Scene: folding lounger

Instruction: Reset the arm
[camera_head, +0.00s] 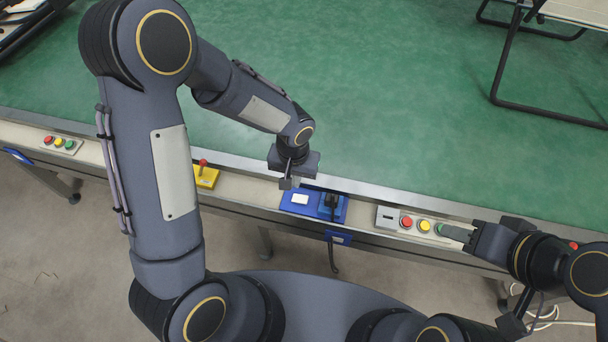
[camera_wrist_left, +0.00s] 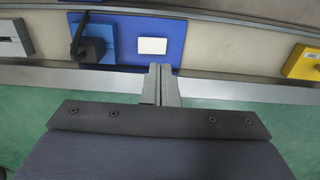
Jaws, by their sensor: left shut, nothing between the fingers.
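The green tabletop (camera_head: 400,90) is mostly clear, with a black-framed lounger (camera_head: 497,75) at the upper right.

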